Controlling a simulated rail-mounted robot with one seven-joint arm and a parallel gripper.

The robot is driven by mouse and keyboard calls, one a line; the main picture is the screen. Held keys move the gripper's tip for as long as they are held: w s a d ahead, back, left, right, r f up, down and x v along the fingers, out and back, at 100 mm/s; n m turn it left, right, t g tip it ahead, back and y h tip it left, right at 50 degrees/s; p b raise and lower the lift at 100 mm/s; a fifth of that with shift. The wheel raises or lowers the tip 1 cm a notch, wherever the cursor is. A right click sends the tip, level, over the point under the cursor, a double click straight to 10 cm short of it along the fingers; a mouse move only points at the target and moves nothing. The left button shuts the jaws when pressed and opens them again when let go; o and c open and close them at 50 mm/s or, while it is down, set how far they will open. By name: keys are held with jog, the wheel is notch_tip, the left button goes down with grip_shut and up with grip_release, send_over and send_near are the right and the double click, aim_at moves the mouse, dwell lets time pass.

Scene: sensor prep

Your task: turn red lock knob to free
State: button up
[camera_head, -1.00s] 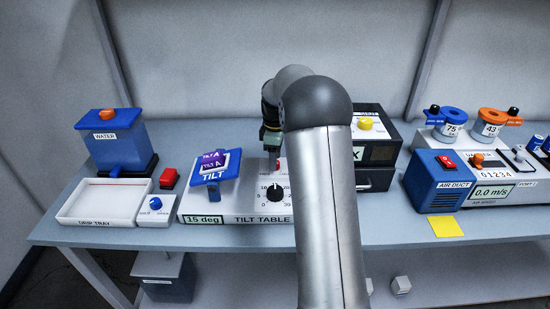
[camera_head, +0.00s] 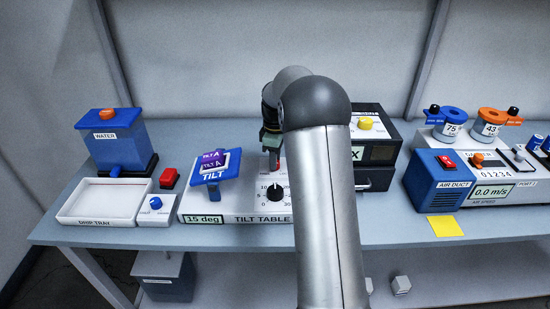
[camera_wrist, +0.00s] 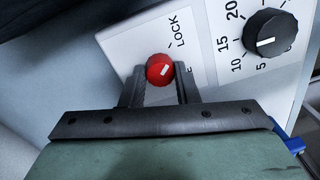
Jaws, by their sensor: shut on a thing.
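The red lock knob (camera_wrist: 159,69) sits on a white plate on the tilt table. Its white pointer mark points to the right and slightly up in the wrist view. The word LOCK (camera_wrist: 180,30) is printed above and right of the knob. Of a second label at the right only an "E" shows; the rest is hidden by a finger. My gripper (camera_wrist: 160,76) has one finger on each side of the knob and is shut on it. In the head view my gripper (camera_head: 271,150) is over the tilt table (camera_head: 240,208), and only a sliver of red shows beneath it.
A black dial (camera_head: 275,193) with a number scale is close in front of the knob. The blue tilt platform (camera_head: 218,167) stands to the left. A black box with a yellow knob (camera_head: 365,123) stands at the right, behind my arm.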

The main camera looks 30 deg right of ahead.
jog(key=m, duration=0.3)
jog(key=shift+m, duration=0.4)
jog(key=m, duration=0.4)
jog(key=shift+m, duration=0.3)
jog(key=m, duration=0.4)
jog(key=shift+m+t, duration=0.3)
jog(key=shift+m, duration=2.1)
jog(key=o, duration=1)
jog(key=shift+s, duration=0.1)
jog(key=shift+r, duration=0.1)
